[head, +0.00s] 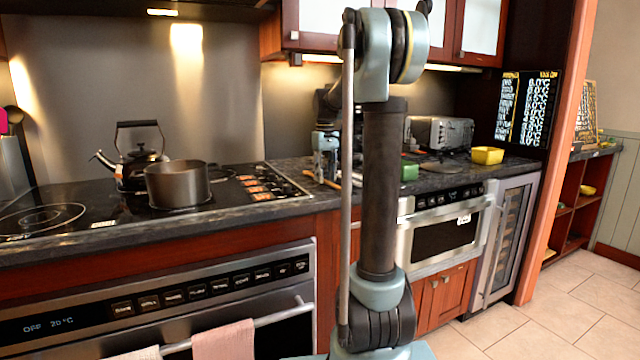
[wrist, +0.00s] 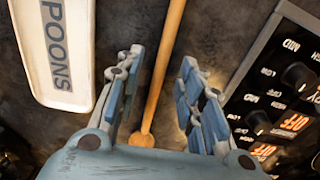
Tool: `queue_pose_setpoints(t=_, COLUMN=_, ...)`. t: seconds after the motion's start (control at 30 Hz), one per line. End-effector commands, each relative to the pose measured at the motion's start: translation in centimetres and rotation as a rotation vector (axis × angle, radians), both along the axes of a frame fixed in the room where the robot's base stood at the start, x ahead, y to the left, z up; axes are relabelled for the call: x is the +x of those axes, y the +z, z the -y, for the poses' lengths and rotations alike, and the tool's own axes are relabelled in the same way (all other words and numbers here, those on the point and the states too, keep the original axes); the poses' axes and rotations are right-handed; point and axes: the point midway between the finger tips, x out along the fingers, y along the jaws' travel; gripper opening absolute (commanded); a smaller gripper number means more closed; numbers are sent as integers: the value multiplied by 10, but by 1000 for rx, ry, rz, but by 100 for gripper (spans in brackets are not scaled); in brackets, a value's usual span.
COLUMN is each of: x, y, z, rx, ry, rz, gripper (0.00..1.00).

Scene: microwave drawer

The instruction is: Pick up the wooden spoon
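The wooden spoon (wrist: 164,65) lies on the dark countertop. In the wrist view its handle runs from the top edge down between my fingers, and a rounded end shows near my gripper's palm. In the head view a small piece of the spoon (head: 312,177) shows on the counter beside the cooktop. My gripper (wrist: 161,58) is open, with one finger on each side of the spoon. I see a gap between the spoon and the right finger; how far above the counter the fingertips are I cannot tell. In the head view my gripper (head: 326,172) points down, and my arm hides part of the counter.
A white holder marked "SPOONS" (wrist: 62,88) lies left of the spoon. The cooktop (wrist: 262,75) with knobs is close on the right. A pot (head: 178,186) and a kettle (head: 133,165) stand on the stove. A toaster (head: 442,132) and yellow bowl (head: 487,156) stand further right.

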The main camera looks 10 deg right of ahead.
Motion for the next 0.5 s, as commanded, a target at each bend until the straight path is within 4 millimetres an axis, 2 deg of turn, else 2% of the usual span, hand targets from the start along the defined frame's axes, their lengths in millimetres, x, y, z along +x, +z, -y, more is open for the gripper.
queue_pose_setpoints(t=0.13, x=0, y=-11, z=0, rx=0, ry=0, rz=0, gripper=35)
queue_pose_setpoints(t=0.37, x=0, y=-12, z=0, rx=0, ry=0, rz=0, gripper=35)
queue_pose_setpoints(t=0.4, x=0, y=-12, z=0, rx=0, ry=0, rz=0, gripper=30)
queue_pose_setpoints(t=0.5, x=0, y=-12, z=0, rx=0, ry=0, rz=0, gripper=8)
